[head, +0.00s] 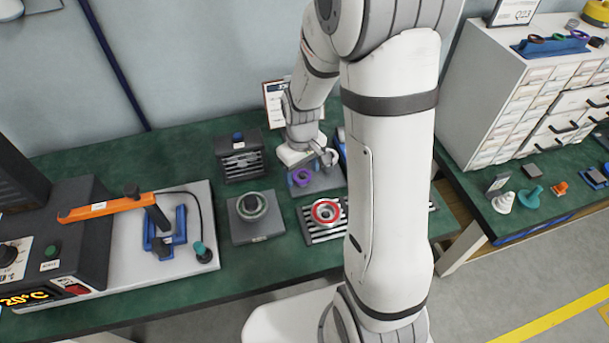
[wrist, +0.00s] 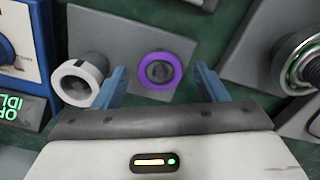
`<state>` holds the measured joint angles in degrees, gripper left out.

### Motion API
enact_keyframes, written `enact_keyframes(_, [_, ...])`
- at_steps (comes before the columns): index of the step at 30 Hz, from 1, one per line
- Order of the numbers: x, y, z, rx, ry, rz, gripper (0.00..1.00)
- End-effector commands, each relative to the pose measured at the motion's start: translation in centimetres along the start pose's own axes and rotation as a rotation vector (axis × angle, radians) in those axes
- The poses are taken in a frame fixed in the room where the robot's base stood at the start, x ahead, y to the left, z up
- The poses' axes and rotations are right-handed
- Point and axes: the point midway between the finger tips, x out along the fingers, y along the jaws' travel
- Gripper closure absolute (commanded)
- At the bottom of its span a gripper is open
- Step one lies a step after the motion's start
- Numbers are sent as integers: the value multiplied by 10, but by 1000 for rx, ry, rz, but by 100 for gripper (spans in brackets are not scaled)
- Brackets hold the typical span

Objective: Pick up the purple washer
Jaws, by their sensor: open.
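The purple washer (wrist: 160,72) is a flat ring in the wrist view, around a dark grey peg on a grey plate (wrist: 195,48). In the head view the purple washer (head: 301,176) sits on the plate at the back of the green table. My gripper (wrist: 161,85) is open, one blue finger on each side of the washer in the picture, with nothing between them that I can see held. I cannot tell how far the fingertips are above the plate. In the head view my gripper (head: 324,158) is over that plate, partly hidden by my arm.
A metal ring fixture (wrist: 305,62) is at the right. In the head view a red ring (head: 326,210) lies on a striped block, and a dark fixture (head: 261,229) stands left of it.

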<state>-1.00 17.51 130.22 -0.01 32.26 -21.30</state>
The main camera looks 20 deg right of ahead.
Motion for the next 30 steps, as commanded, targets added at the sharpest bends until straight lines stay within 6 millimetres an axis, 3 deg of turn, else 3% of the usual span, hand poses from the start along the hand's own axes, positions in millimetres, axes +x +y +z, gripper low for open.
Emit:
enact_keyframes(4, [0,0,0,0,0,0,34])
enact_keyframes(22, [0,-1,0,-2,0,0,83])
enact_keyframes(30, [-4,-1,0,-2,0,0,83])
